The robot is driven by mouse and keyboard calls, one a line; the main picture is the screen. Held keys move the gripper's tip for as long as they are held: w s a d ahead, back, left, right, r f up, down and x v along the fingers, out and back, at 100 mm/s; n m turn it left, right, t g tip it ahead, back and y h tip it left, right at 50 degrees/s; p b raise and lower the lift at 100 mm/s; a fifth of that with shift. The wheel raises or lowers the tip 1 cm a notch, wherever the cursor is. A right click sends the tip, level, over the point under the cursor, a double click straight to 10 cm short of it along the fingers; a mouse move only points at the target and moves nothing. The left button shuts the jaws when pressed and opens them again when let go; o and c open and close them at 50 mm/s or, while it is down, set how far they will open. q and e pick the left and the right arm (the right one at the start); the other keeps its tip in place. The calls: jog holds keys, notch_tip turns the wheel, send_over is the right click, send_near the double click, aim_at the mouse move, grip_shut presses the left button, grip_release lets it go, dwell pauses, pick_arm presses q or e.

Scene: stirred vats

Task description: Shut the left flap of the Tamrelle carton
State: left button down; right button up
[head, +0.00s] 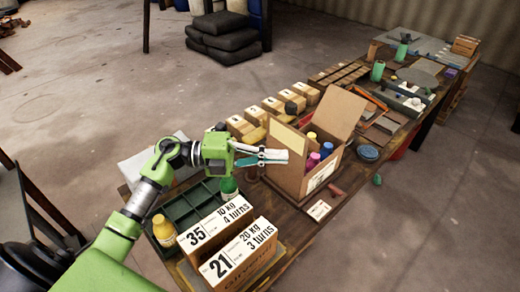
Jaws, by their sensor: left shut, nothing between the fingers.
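The brown carton (288,178) stands on the long wooden table with its top open. Several bottles with pink, purple and blue tops show inside it. A large flap (340,112) stands raised at its back right. A pale yellowish panel (287,138) at its left side looks like the left flap, tilted up. I cannot read the name on the carton. My left gripper (287,156) is shut and empty, its fingertips at the carton's left side, just below that panel in the picture. I cannot tell whether they touch it. My right gripper is not in view.
Two labelled boxes, marked 35 (209,226) and 21 (240,256), stand at the near end beside a dark green crate (188,209) and a yellow bottle (164,231). A row of small boxes (273,105) lies behind the carton. A white tag (319,210) lies in front.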

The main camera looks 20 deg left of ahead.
pick_arm(q)
jog(key=w+d+p, duration=0.1)
jog(key=w+d, duration=0.3)
jog(key=w, duration=0.1)
jog(key=shift+d+p, duration=0.25)
jog(key=shift+p, duration=0.05)
